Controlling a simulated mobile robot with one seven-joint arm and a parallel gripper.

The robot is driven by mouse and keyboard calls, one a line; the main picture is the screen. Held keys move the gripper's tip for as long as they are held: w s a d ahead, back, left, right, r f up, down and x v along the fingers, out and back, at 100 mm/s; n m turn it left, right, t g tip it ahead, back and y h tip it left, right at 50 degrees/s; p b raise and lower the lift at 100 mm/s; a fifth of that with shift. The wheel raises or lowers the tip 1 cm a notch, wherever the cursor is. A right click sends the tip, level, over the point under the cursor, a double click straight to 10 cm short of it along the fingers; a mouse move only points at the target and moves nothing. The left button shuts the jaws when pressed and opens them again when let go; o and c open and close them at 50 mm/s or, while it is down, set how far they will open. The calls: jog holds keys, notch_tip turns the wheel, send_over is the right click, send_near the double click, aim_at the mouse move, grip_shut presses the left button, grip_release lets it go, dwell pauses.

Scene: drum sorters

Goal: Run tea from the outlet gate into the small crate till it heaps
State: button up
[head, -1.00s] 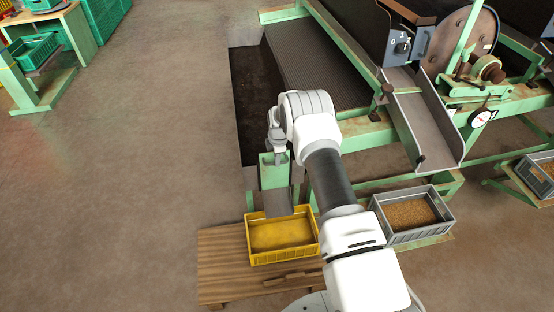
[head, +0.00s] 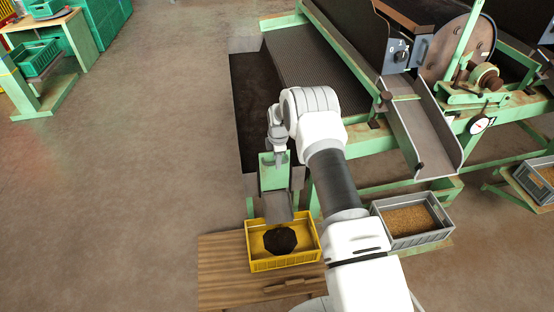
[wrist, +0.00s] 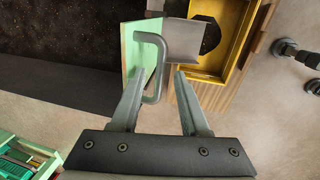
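The small crate (head: 311,238), yellow, stands on a low wooden stand. A dark pile of tea (head: 280,240) lies on its floor, with yellow floor showing around it. The green outlet gate (head: 268,171) is above the crate's back edge, with a grey spout (head: 278,207) slanting toward it. Contact is unclear. The crate's wall (wrist: 238,50) and tea (wrist: 210,36) also show there.
A grey crate of brown material (head: 408,220) stands right of my arm below the sorter's side chute (head: 420,135). Another grey crate (head: 540,178) is at far right. A dark bed (head: 262,110) lies behind the gate.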

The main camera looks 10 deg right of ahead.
jog(key=s+r+p, duration=0.3)
jog(key=r+p, duration=0.1)
jog(key=r, duration=1.3)
jog(key=shift+r, duration=0.1)
